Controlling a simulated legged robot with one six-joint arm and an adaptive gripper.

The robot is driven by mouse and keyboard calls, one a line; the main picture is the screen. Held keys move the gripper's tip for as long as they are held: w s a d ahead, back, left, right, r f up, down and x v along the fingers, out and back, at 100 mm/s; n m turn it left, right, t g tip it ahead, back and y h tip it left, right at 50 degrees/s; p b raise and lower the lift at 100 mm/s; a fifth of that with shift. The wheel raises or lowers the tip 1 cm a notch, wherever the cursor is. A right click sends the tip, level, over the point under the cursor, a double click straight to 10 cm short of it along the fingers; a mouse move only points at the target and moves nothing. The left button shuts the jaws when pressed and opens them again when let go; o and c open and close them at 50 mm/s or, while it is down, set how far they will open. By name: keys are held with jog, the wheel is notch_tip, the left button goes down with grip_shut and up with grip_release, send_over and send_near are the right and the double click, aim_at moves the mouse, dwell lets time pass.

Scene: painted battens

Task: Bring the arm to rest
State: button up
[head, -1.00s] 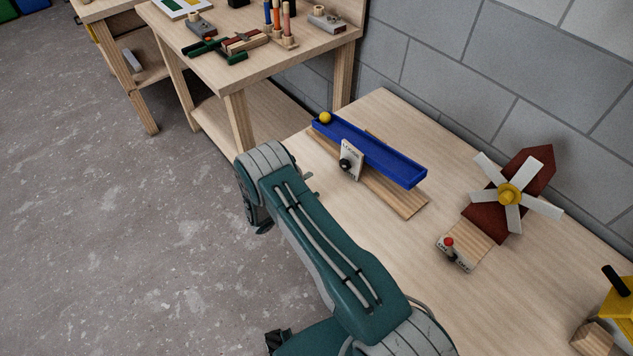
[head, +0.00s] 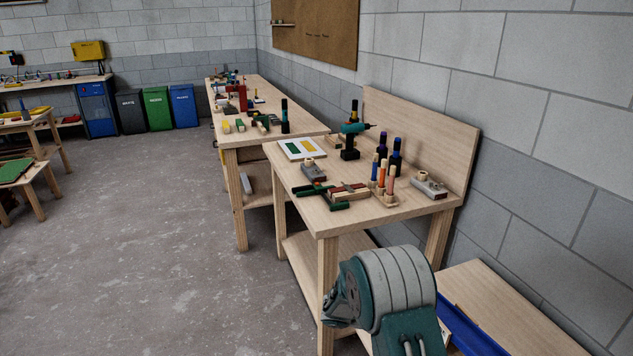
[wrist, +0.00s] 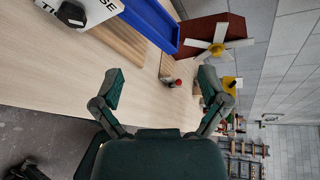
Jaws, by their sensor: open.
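My gripper (wrist: 158,92) shows in the wrist view with its two fingers spread wide and nothing between them. In the head view my arm shows at the bottom, in front of the low table; the gripper itself is not visible there.
A blue trough (wrist: 155,22) and a white-bladed fan on a dark red base (wrist: 200,30) stand on the low table. A workbench (head: 335,222) holds a clamp (head: 345,192), a drill (head: 350,142) and bottles. Grey floor (head: 150,270) lies open to the left.

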jog(key=s+r+m+g+y, duration=0.1)
jog(key=s+r+m+y, duration=0.6)
jog(key=s+r+m, duration=0.7)
jog(key=s+a+r+m+t+y, duration=0.3)
jog(key=s+a+r+m, duration=0.1)
jog(key=m, duration=0.4)
jog(key=s+a+r+m+t+y, duration=0.3)
jog(key=s+r+m, duration=0.3)
jog(key=s+m, duration=0.3)
jog(key=shift+s+a+m+y, duration=0.25)
jog(key=shift+a+m+y, duration=0.1)
jog(key=shift+y, duration=0.35)
